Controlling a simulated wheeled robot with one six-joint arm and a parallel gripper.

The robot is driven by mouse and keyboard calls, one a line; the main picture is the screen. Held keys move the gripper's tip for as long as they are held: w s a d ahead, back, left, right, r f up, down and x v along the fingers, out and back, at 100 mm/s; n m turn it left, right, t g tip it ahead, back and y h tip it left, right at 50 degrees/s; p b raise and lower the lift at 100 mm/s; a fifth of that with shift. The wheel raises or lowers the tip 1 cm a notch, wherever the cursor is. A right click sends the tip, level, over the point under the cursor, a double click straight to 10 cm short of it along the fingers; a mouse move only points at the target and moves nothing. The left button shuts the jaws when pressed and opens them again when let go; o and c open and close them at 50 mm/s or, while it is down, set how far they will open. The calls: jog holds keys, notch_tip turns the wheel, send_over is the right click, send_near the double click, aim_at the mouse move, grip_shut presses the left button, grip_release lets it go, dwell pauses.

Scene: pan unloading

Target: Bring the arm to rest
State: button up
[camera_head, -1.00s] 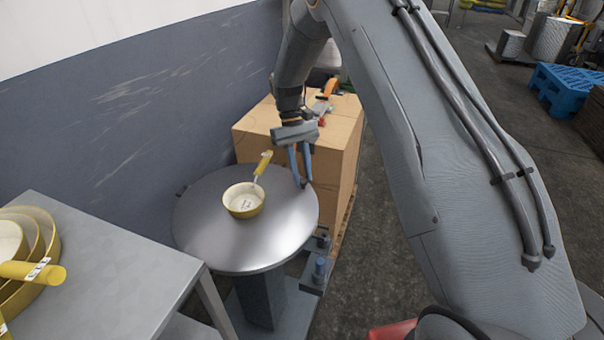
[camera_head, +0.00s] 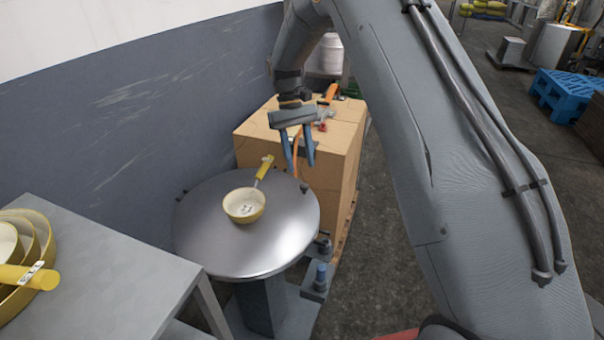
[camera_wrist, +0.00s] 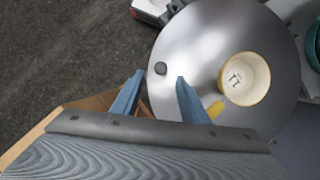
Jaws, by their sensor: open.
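My gripper (camera_head: 302,168) is open and empty. In the head view it hangs in front of the cardboard box, above the far right rim of the round metal table. Its blue fingers also show apart in the wrist view (camera_wrist: 156,82). A small yellow pan (camera_head: 236,213) with a cream inside stands on the round table (camera_head: 290,225). Its yellow handle points up and away, left of my gripper and apart from it. The pan (camera_wrist: 262,80) is right of the fingers in the wrist view, its handle partly hidden by the right finger.
A cardboard box (camera_head: 333,170) with tools on top stands behind the round table. A grey table (camera_head: 110,285) at the left holds nested yellow pans (camera_head: 45,240). A wall (camera_head: 110,150) runs behind. A blue pallet (camera_head: 568,92) lies far right on open floor.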

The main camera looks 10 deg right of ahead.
jog(key=shift+v, duration=1.1)
